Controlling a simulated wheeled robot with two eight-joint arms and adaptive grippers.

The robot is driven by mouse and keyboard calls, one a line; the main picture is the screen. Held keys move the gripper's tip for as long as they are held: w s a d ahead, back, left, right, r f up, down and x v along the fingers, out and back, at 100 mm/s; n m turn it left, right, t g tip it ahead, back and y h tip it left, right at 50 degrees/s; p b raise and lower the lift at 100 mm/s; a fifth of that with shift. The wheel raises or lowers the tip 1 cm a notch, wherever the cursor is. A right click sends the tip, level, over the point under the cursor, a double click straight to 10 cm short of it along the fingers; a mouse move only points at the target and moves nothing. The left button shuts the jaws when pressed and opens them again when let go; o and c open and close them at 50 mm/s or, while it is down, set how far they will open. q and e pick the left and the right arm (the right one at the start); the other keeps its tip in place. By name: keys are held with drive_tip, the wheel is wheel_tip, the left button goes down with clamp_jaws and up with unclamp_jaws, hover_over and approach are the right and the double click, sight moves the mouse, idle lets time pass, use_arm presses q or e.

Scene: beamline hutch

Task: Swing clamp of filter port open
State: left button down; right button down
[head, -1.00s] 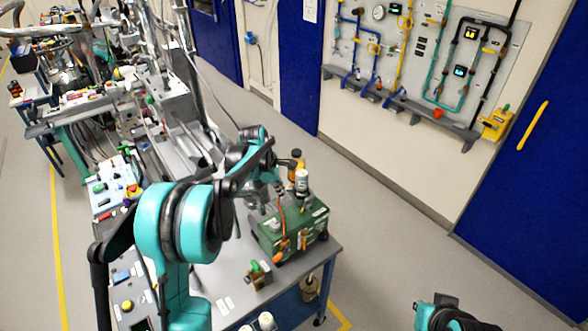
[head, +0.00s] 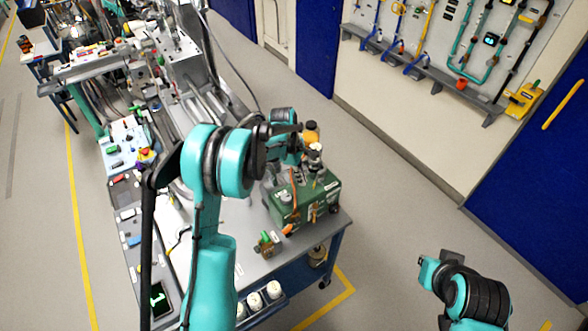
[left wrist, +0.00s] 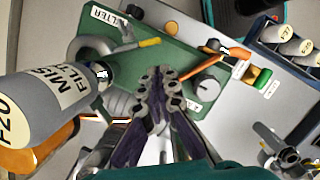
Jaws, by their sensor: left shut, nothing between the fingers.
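The green pump box (head: 318,196) stands on the cart at the end of the bench. In the left wrist view its top (left wrist: 185,42) carries a label reading FILTER (left wrist: 103,17). A grey metal clamp-like fitting (left wrist: 88,47) with a yellow-tipped lever (left wrist: 149,43) sits beside that label. I cannot tell whether this clamp is closed. A grey mist filter canister (left wrist: 42,112) lies across the left of the wrist view. My left gripper (left wrist: 160,78) is shut and empty above the green box, right of the canister. My right gripper is not visible, only arm links.
White-capped bottles (left wrist: 272,33) stand in a rack nearby. A small green-topped valve block (head: 268,243) is on the cart top (head: 228,212). The floor right of the cart is clear.

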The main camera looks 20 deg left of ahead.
use_arm(q)
drive_tip(key=shift+d, duration=1.05)
